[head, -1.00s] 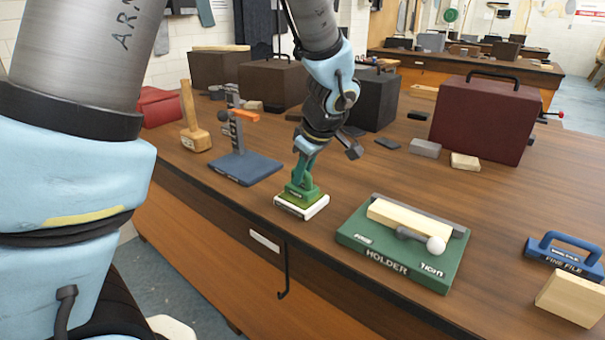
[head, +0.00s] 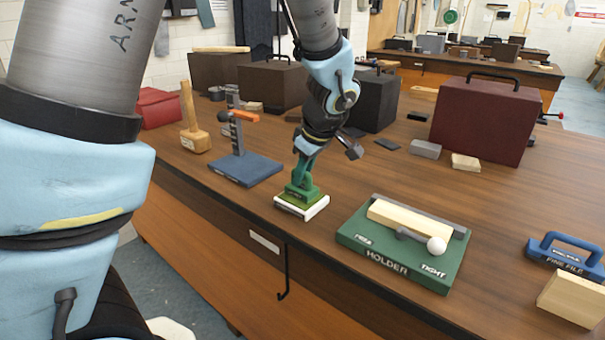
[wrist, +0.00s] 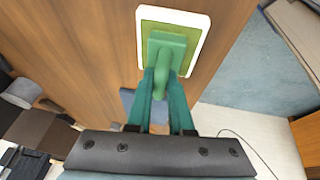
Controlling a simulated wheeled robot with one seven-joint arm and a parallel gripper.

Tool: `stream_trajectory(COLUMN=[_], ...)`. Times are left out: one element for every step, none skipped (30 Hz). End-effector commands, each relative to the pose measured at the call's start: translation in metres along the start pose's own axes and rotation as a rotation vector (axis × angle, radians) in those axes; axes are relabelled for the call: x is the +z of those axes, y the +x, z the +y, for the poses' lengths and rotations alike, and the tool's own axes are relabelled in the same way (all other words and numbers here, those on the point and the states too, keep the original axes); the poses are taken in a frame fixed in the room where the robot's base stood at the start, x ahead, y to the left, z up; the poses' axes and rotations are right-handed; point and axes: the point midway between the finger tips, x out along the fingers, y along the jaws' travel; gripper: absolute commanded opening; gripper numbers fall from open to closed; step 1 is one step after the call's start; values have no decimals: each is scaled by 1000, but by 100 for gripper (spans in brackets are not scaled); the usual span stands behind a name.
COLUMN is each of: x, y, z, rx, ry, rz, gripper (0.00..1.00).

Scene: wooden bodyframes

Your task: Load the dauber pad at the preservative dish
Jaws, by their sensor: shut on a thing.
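The dauber (head: 302,187) is a green block with an arched handle. My gripper (head: 303,172) is shut on its handle from above. The dauber stands on or just over the preservative dish (head: 318,208), a shallow white-rimmed tray near the bench's front edge. In the wrist view, my gripper's teal fingers (wrist: 162,92) close around the handle of the dauber (wrist: 166,47). The green inside of the dish (wrist: 148,15) shows around the block there, within the white rim. The pad's underside is hidden, so I cannot tell whether it touches the dish.
A green holder board (head: 385,279) with a wooden strip and a white-ball lever lies to the right. A blue-based stand (head: 246,170) and a mallet (head: 194,135) are on the left. A blue file (head: 566,253) and wood block (head: 573,298) lie far right.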

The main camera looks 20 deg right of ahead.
Motion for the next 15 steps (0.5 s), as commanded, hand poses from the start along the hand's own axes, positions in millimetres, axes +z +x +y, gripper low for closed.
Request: stream_trajectory(x=[1, 1, 1, 0, 0, -2, -2, -3, -5, -6, -7, -8, -9, -10, -11], y=[2, 1, 0, -1, -2, -5, -7, -9, -12, -15, -17, -20, -22, -24, -27], z=[-2, -2, -2, -2, -2, -1, -1, 0, 1, 1, 2, 2, 2, 3, 3], rx=[-6, -6, -6, -6, -6, -5, -5, -4, -3, -3, -2, -2, -2, -2, -2], ry=[1, 1, 1, 1, 1, 1, 0, 0, 0, 0, 0, 0, 0, 0, 0], rz=[-1, -1, -1, -1, -1, -1, -1, -1, -1, -1, -1, -1, -1, -1, 0], gripper=[0, 0, 0, 0, 0, 0, 0, 0, 0, 0, 0, 0, 0, 0, 0])
